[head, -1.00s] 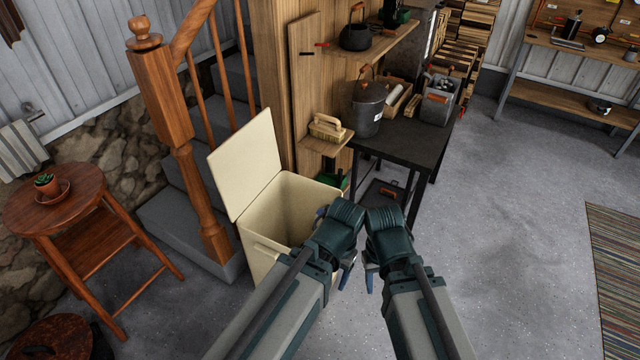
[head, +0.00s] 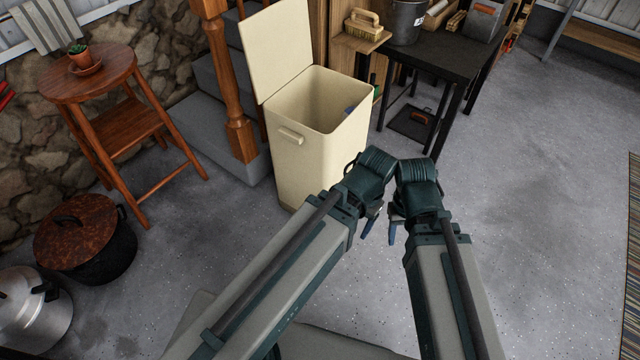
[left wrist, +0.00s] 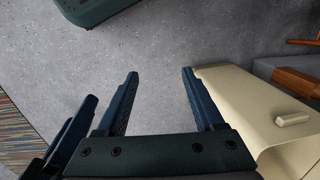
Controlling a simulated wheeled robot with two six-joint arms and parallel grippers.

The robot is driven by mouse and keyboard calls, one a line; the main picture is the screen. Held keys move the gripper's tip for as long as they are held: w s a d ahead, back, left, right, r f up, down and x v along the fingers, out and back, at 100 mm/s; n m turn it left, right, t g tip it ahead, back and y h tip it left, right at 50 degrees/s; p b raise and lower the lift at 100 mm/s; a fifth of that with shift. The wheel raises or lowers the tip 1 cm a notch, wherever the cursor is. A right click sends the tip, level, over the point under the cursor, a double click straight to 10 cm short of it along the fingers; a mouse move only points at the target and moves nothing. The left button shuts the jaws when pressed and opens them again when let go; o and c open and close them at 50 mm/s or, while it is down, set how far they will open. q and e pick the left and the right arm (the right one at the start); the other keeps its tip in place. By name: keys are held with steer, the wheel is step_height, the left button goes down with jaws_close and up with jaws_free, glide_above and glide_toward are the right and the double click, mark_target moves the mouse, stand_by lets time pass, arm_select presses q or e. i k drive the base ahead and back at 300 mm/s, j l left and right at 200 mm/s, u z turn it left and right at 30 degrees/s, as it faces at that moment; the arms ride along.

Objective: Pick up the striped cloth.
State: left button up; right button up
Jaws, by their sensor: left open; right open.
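A grey cloth with faint stripes (head: 48,24) hangs on the wall at the top left of the head view, behind the round wooden stool; its top is cut off by the frame. My left gripper (head: 371,222) and right gripper (head: 392,230) are side by side near the middle, in front of the cream bin, far from the cloth. In the left wrist view my left gripper (left wrist: 160,78) has its fingers spread with only bare floor between them. My right gripper is open, with nothing seen in it.
A red-brown stool (head: 88,78) with a potted cactus (head: 80,57) stands below the cloth. A rusty-lidded pot (head: 84,238) and metal kettle (head: 34,308) stand at lower left. The open-lidded cream bin (head: 290,165) is ahead. Floor between pot and bin is clear.

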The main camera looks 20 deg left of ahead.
mark_target(50, 25)
steer(key=u, duration=2)
